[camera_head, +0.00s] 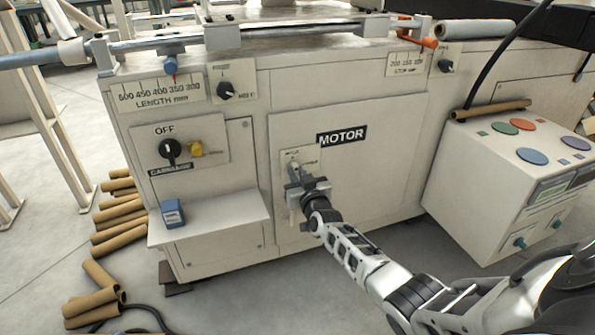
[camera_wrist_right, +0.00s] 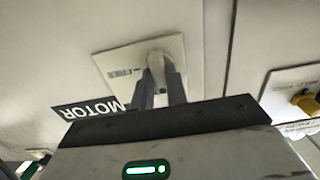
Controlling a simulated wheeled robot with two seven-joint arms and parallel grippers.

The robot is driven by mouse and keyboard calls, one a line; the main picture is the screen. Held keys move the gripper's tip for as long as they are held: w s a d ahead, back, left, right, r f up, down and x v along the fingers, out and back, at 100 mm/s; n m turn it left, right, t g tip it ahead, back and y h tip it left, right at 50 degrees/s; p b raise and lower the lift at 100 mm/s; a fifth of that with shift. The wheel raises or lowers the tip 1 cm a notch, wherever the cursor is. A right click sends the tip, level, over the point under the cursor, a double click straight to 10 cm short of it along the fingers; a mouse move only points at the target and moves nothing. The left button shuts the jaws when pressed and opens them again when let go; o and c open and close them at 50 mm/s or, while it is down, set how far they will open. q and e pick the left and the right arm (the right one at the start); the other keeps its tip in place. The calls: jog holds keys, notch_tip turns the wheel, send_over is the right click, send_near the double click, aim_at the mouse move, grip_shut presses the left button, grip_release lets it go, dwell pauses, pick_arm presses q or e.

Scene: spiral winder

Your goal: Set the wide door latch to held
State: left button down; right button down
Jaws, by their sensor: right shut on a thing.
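The wide door (camera_head: 365,175) is the large cream panel marked MOTOR on the machine front; it looks closed. Its latch plate (camera_head: 300,156) sits near the door's upper left corner. The plate also shows in the right wrist view (camera_wrist_right: 112,62), with the word FREE partly readable. The pale latch knob (camera_wrist_right: 157,61) is between the fingers of my right gripper (camera_head: 296,180), which is shut on it. The fingers hide part of the knob, so I cannot tell which marking it points to. My left gripper is not in view.
A carriage switch (camera_head: 170,149) and yellow knob (camera_head: 196,148) are left of the door. A blue box (camera_head: 172,212) sits on a ledge below them. A control box (camera_head: 500,190) with coloured discs stands at right. Brown tubes (camera_head: 120,220) lie on the floor at left.

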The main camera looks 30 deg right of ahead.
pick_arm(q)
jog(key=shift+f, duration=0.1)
pick_arm(e)
jog(key=c, duration=1.4)
grip_release()
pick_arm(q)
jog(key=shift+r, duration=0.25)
